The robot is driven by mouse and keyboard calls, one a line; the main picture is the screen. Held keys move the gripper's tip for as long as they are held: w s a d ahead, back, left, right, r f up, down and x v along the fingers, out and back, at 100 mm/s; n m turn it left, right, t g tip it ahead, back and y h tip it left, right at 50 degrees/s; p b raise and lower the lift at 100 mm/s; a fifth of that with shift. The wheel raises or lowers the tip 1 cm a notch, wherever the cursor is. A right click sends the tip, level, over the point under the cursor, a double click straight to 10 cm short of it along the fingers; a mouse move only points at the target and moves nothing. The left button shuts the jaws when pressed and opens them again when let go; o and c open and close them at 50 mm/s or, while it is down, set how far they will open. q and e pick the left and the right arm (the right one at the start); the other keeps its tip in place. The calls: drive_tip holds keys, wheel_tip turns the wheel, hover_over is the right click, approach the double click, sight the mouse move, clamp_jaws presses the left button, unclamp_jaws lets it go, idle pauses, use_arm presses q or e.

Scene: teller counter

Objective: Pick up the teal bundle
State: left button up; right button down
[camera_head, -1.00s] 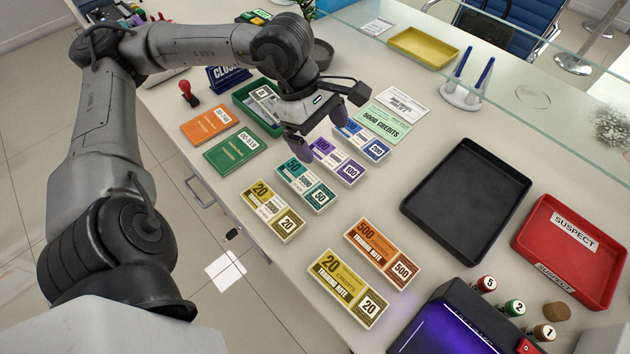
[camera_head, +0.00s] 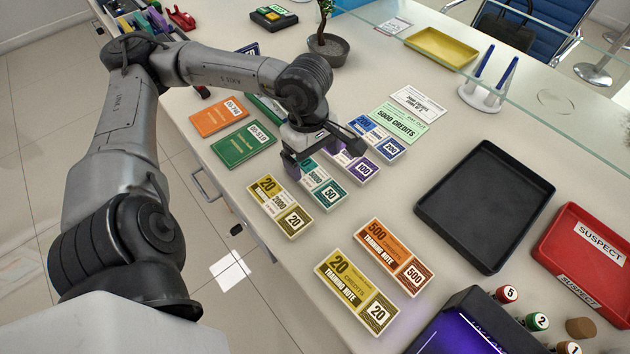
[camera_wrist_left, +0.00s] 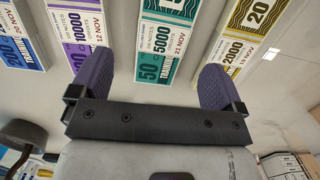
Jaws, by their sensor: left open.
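The teal bundle (camera_head: 325,188) marked 50 lies flat on the counter in the head view, between a yellow 20 bundle (camera_head: 280,207) and a purple 100 bundle (camera_head: 352,163). My left gripper (camera_head: 304,170) hangs over its far end and hides part of it. In the left wrist view the teal bundle (camera_wrist_left: 163,45) lies between my two open purple fingers (camera_wrist_left: 155,80), beyond their tips. The jaws are empty, and the fingers appear apart from the bundle. My right gripper is not seen.
A blue 200 bundle (camera_head: 377,136) lies past the purple one. An orange 500 bundle (camera_head: 395,257) and another yellow 20 bundle (camera_head: 356,290) lie nearer. A black tray (camera_head: 432,205) and red tray (camera_head: 545,250) stand right. Green (camera_head: 243,144) and orange (camera_head: 218,116) booklets lie left.

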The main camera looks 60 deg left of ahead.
sight(315, 178)
use_arm(q)
drive_tip(key=shift+s+d+f+b, duration=0.15)
drive_tip(key=shift+f+b, duration=0.55)
drive_tip(key=shift+f, duration=0.5)
drive_tip(key=shift+w+d+f+b, duration=0.15)
drive_tip(key=shift+f+b, duration=0.55)
drive_tip(key=shift+f, duration=0.45)
drive_tip(key=shift+s+d+f, duration=0.1)
drive_tip(key=shift+f, duration=0.25)
drive_tip(key=c, duration=1)
